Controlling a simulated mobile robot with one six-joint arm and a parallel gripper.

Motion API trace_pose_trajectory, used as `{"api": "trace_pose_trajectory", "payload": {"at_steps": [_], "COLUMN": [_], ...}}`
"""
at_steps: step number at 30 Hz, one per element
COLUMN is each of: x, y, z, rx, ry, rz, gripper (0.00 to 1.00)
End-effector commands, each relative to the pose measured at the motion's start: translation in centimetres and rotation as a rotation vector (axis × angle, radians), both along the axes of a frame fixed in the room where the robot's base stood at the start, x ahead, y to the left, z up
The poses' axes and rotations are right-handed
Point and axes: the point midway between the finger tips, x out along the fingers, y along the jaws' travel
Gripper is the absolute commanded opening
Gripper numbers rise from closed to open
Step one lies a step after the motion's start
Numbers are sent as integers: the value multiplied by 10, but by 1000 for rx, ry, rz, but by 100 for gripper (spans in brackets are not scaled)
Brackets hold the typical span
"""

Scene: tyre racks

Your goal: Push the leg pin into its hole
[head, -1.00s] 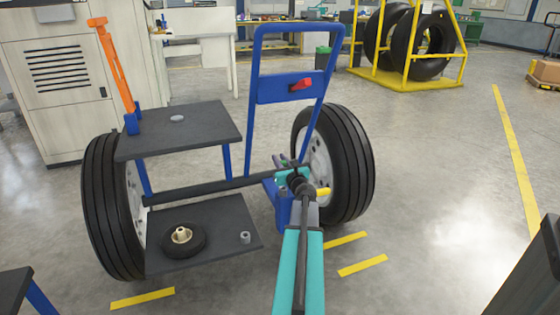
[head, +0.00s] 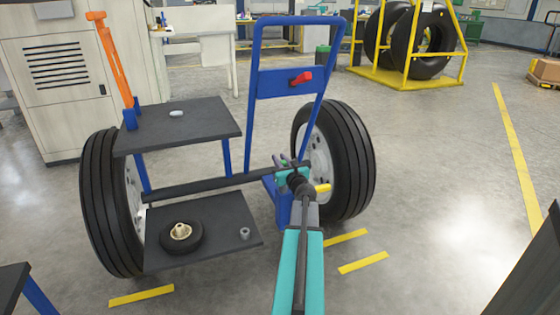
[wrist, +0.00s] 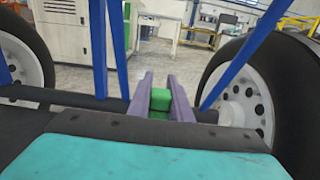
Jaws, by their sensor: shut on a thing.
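My gripper (head: 283,161) is at the blue trolley's lower middle, near the black axle bar (head: 215,185). In the wrist view its two purple fingers (wrist: 160,92) are shut on a small green block-like piece (wrist: 159,99), which looks like the head of the leg pin. The rest of the pin is hidden between and beyond the fingers. The blue leg socket (head: 283,208) stands just below my gripper. Its hole is hidden, so I cannot tell how deep the pin sits.
Large tyres flank the trolley at left (head: 102,205) and right (head: 345,165). The black upper shelf (head: 205,130) and lower shelf (head: 215,212) lie left of my arm. The trolley's blue handle frame (head: 285,88) rises behind my gripper. Open floor lies to the right.

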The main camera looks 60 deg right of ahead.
Motion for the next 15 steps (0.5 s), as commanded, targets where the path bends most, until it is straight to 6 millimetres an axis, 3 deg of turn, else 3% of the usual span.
{"api": "trace_pose_trajectory", "payload": {"at_steps": [15], "x": [0], "y": [0], "z": [-11], "rx": [0], "ry": [0], "rz": [0], "gripper": [0]}}
